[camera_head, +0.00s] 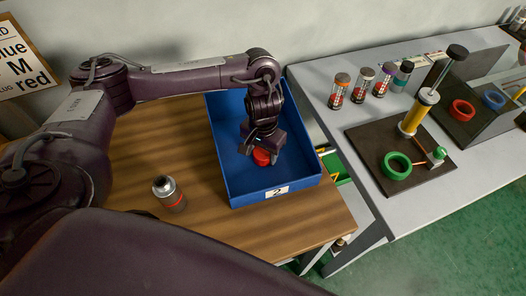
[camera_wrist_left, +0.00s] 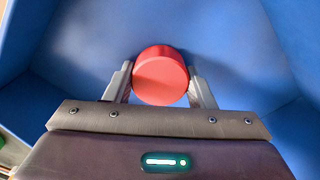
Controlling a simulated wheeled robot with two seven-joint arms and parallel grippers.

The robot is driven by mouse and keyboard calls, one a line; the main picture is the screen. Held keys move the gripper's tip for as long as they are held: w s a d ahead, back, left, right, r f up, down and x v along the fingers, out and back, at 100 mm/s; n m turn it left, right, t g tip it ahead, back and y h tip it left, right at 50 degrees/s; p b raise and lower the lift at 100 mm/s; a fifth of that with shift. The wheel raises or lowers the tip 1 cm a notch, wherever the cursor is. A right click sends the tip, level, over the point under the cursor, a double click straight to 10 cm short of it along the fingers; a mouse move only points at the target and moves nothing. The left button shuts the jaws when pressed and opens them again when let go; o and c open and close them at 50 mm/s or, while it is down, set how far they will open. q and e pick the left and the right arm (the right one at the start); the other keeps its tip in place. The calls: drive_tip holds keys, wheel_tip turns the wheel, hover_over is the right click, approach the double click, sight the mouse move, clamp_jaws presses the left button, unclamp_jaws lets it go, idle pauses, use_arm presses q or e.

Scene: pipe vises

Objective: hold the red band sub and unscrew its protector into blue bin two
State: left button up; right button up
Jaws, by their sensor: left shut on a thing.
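The red protector (camera_head: 262,157) is a short round cap inside blue bin two (camera_head: 232,187), marked with a "2" label on its front. My left gripper (camera_head: 262,150) reaches down into the bin and is shut on the protector. In the left wrist view the protector (camera_wrist_left: 160,76) sits between the two fingers (camera_wrist_left: 160,85), with blue bin walls around it. Whether it touches the bin floor I cannot tell. The red band sub (camera_head: 169,193), a grey cylinder with a red band and dark top, stands on the wooden table left of the bin. My right gripper is not in view.
The wooden table (camera_head: 130,140) is mostly clear around the sub. To the right, a grey bench (camera_head: 310,80) holds several small banded cylinders (camera_head: 361,84) and a dark board (camera_head: 365,135) with a yellow post (camera_head: 417,112) and green ring (camera_head: 396,166). A sign stands at the back left.

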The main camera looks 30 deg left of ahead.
sight(263, 152)
use_arm(q)
drive_tip(key=o, duration=1.1)
drive_tip(key=shift+f, duration=0.15)
drive_tip(key=shift+r+p, duration=1.95)
drive_tip(key=shift+r, duration=4.25)
